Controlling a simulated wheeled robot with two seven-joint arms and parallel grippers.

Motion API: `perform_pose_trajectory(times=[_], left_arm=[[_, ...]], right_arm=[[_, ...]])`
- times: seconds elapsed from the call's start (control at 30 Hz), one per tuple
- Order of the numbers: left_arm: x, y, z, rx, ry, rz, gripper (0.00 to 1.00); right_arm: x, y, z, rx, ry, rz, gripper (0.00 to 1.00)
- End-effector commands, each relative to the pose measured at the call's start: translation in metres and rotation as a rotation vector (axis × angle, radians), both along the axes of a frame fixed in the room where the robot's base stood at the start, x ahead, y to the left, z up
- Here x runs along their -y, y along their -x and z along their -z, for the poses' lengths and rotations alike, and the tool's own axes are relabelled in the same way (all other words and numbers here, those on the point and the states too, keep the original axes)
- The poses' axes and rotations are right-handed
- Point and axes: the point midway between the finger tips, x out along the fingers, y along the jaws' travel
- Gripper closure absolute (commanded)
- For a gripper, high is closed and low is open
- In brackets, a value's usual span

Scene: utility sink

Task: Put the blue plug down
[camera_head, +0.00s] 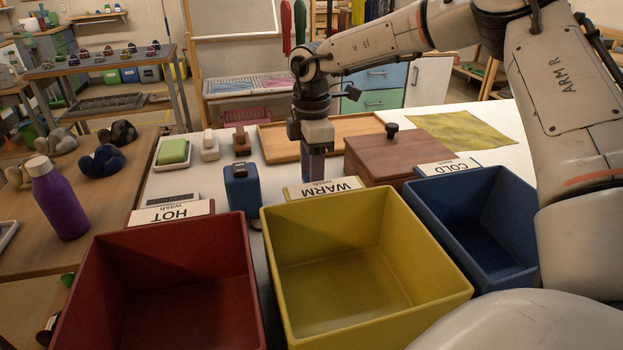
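A blue block-shaped thing with a dark top (241,187), which looks like the blue plug, stands upright on the white surface behind the gap between the red and yellow bins. My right gripper (314,168) points straight down behind the yellow bin's WARM sign, to the right of the blue thing and apart from it. Its fingers are seen edge-on and their tips are partly hidden by the sign, so I cannot tell whether they are open or shut. I see nothing clearly held in them. My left gripper is not in view.
Red HOT (160,285), yellow WARM (350,260) and blue COLD (480,225) bins fill the front. A wooden tray (275,145), brown lidded box (385,158), green soap (173,152), white piece (209,147) and brown piece (241,142) stand behind. A purple bottle (60,200) is left.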

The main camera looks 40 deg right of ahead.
Motion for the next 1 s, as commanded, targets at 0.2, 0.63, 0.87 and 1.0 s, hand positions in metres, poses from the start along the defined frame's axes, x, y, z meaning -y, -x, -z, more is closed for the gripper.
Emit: perform_pose_trajectory(times=[0.2, 0.63, 0.87, 1.0], left_arm=[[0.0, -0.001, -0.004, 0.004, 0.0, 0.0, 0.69], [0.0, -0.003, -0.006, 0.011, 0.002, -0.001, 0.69], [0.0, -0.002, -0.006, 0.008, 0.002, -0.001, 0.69], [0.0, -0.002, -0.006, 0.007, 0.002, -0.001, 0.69]], right_arm=[[0.0, 0.0, -0.002, -0.001, 0.0, 0.0, 0.55], [0.0, -0.001, -0.079, 0.005, 0.002, 0.0, 0.55], [0.001, -0.001, -0.114, 0.002, 0.002, 0.001, 0.55], [0.0, 0.0, -0.122, 0.0, 0.0, 0.0, 0.55]])
